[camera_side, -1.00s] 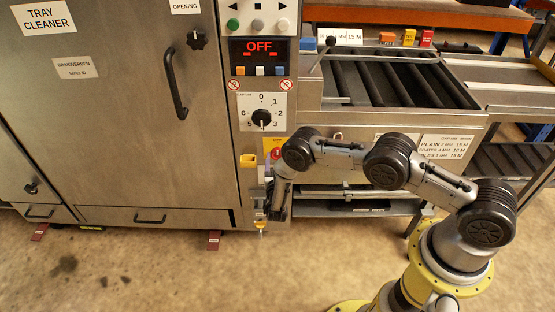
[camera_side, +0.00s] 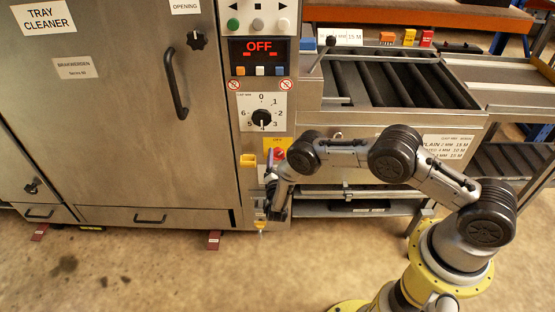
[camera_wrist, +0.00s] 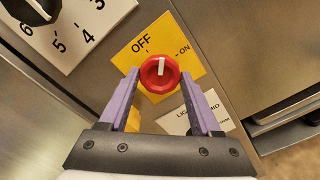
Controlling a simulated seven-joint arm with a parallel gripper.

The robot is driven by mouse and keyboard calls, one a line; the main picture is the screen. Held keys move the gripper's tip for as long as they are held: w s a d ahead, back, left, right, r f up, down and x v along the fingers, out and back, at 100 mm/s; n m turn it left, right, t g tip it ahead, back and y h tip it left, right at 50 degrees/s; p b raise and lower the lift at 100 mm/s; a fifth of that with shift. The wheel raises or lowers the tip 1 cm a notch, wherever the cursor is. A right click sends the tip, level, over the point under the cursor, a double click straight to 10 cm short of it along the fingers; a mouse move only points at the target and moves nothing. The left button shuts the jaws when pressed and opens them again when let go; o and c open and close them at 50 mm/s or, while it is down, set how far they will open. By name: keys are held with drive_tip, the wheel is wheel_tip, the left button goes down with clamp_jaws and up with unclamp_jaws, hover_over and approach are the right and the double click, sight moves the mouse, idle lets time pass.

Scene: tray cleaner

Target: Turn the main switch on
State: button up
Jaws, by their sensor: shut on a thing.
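The main switch is a red round knob (camera_wrist: 160,74) with a white pointer bar, on a yellow plate (camera_wrist: 133,58) marked OFF and ON. In the wrist view the pointer stands between the two marks. My gripper (camera_wrist: 160,80) has its two purple fingers shut on the knob's left and right sides. In the side view my gripper (camera_side: 272,160) is at the yellow plate low on the control column, and the arm partly hides the knob. The display (camera_side: 259,57) above reads OFF in red.
A numbered dial (camera_side: 262,118) sits just above the switch, and a yellow box-like part (camera_side: 248,160) juts out to its left. The roller conveyor (camera_side: 385,82) stands to the right. The floor in front of the cleaner (camera_side: 150,270) is clear.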

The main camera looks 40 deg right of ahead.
drive_tip(key=m, duration=0.4)
drive_tip(key=shift+m, duration=0.4)
drive_tip(key=m, duration=0.4)
drive_tip(key=shift+m, duration=0.3)
drive_tip(key=o, duration=1.4)
drive_tip(key=v, duration=1.4)
